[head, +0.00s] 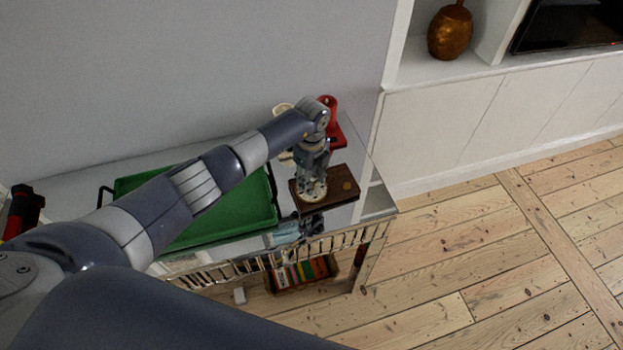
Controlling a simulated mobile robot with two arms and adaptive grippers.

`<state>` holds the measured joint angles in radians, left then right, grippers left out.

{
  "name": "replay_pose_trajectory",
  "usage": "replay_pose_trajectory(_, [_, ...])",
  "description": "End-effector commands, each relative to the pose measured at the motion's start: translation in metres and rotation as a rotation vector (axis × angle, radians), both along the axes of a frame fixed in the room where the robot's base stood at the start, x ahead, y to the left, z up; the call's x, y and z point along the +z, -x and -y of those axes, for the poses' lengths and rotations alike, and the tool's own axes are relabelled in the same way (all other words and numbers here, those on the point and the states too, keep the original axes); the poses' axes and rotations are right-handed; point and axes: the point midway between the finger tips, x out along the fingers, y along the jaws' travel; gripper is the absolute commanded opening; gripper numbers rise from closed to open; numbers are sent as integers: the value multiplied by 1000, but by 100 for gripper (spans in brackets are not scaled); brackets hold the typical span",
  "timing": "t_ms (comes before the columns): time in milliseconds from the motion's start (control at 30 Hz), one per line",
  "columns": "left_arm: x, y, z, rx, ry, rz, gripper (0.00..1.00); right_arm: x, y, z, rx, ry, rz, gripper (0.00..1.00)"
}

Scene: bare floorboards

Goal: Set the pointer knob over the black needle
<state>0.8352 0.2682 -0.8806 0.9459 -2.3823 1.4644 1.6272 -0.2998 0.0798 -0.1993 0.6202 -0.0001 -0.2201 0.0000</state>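A dark wooden board (340,199) lies near the right end of the mirrored console table. A pale round dial (317,197) shows in part on its left side, under my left gripper (312,188). A small brass-coloured round piece (347,186) sits on the board's right side. My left gripper points down over the dial, its fingertips at or just above it. I cannot tell whether the fingers are open or shut, or whether they touch anything. The pointer knob and the black needle cannot be made out; the gripper hides much of the dial. My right gripper is not in view.
A green tray (262,205) lies left of the board, partly under my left arm. A red object (330,108) and a cream object (284,107) stand behind. A light blue item (286,232) lies at the front edge. A black-and-red tool (22,210) is far left.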

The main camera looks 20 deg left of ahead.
Motion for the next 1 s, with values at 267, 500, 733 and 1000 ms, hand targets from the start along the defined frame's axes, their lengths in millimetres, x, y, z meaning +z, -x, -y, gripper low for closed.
replay_pose_trajectory(267, [-14,0,0,0,1,0,36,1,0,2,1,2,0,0])
replay_pose_trajectory(500, [-14,0,0,0,1,1,29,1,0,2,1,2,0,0])
replay_pose_trajectory(733, [-14,0,0,0,1,1,0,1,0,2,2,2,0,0])
replay_pose_trajectory(1000, [-14,0,0,-20,-1,1,0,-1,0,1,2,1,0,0])
